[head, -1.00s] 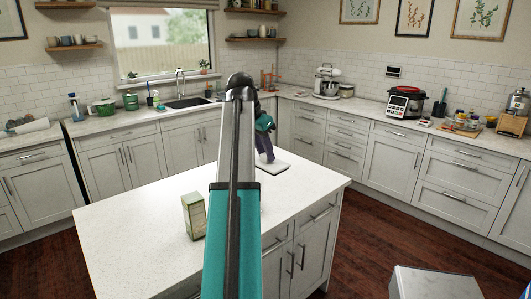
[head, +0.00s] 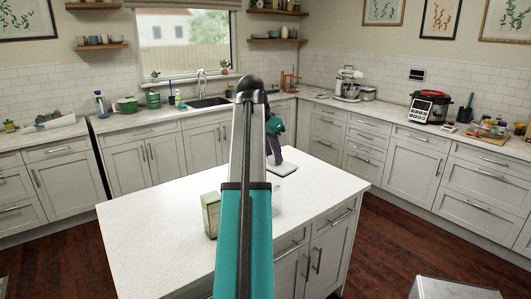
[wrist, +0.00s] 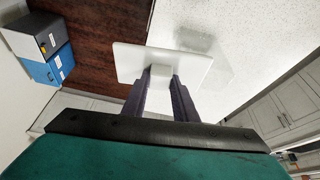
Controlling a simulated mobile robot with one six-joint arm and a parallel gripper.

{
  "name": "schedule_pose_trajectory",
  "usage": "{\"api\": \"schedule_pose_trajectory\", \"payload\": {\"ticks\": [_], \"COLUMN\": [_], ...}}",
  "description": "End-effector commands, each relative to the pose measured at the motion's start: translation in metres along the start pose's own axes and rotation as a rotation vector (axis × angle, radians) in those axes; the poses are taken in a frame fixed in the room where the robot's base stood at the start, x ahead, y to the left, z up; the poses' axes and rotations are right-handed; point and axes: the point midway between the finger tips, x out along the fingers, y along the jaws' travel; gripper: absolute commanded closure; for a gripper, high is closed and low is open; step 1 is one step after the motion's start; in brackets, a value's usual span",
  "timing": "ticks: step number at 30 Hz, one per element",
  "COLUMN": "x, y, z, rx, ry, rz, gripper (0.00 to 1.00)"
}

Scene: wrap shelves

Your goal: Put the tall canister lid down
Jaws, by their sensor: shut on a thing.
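The tall canister lid is a flat, pale square plate (wrist: 200,68). It shows in the head view (head: 284,169) near the far edge of the white island. My gripper (wrist: 160,80) is shut on the lid, with its two dark fingers around the grip on the near side. In the head view my gripper (head: 274,153) is partly hidden behind my own arm. In the wrist view the lid overlaps the island edge, with dark floor on one side. A faint shadow lies on the top beside it. The exact gap between lid and top cannot be told.
The island top (head: 150,230) is largely bare. A small green and cream box (head: 211,214) stands left of my arm. A pale thing (head: 277,200) is partly hidden just right of my arm. Counters line the walls behind.

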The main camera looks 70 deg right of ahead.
Motion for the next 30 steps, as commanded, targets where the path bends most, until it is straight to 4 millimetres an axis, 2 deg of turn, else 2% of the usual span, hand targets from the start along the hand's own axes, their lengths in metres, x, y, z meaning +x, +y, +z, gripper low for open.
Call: {"api": "schedule_pose_trajectory", "payload": {"ticks": [6,15,21,30], "x": [-0.005,-0.015,-0.025,-0.043], "y": [-0.052,-0.118,-0.154,-0.195], "z": [0.054,0.141,0.204,0.304], "rx": [-0.153,-0.382,-0.533,-0.758], "ry": [-0.005,-0.011,-0.014,-0.015], "rz": [-0.060,-0.147,-0.207,-0.295], "gripper": [0.98,0.98,0.98,0.98]}}
